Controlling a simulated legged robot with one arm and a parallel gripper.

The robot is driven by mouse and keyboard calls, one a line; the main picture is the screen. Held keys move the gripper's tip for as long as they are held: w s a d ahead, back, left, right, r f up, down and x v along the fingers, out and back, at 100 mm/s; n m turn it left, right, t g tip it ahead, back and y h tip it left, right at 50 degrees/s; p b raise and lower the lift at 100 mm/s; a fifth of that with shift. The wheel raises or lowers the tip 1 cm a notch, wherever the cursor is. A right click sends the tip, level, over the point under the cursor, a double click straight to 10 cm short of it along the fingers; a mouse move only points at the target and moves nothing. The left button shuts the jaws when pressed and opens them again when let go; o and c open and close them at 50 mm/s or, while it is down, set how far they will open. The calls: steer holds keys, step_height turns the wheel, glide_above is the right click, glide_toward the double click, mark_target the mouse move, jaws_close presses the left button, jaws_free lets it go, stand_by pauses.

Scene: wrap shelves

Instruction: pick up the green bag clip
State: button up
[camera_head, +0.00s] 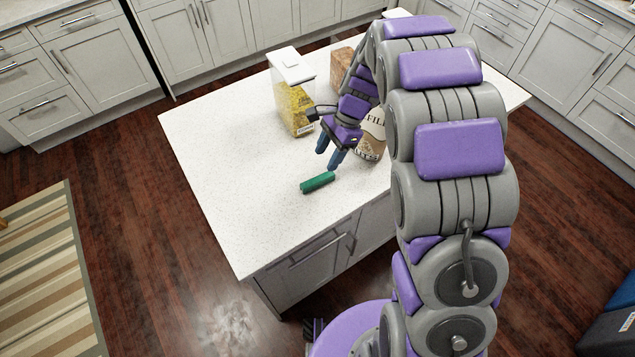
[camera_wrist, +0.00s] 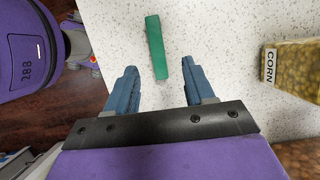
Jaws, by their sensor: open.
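The green bag clip (camera_head: 317,182) lies flat on the white speckled countertop, near its front edge in the head view. In the wrist view the clip (camera_wrist: 156,47) lies lengthwise ahead of my gripper, its near end roughly level with the gap between the fingertips. My gripper (camera_head: 329,158) is above the counter, just behind the clip in the head view. The gripper does not appear to touch the clip.
A clear container with yellow contents (camera_head: 295,108) stands behind the gripper. A jar with a light lid (camera_head: 371,134) stands close to its right, partly behind my arm. A brown box (camera_head: 342,68) stands farther back. A corn package (camera_wrist: 291,68) is at right. The counter's left side (camera_head: 221,160) is clear.

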mark_target(319, 178)
steer(key=x, duration=0.2)
steer(key=shift+s+a+f, duration=0.1)
steer(key=shift+a+f, duration=0.15)
steer(key=shift+a, duration=0.05)
steer(key=b+x, duration=0.1)
steer(key=x, duration=0.1)
steer(key=d+b+x, duration=0.1)
steer(key=x, duration=0.1)
steer(key=shift+s+a+f, duration=0.1)
steer(key=shift+s+f, duration=0.05)
steer(key=shift+f, duration=0.1)
steer(key=shift+a+f, duration=0.15)
steer(key=shift+f, duration=0.15)
steer(key=shift+a, duration=0.15)
steer(key=shift+f, duration=0.3)
jaws_close()
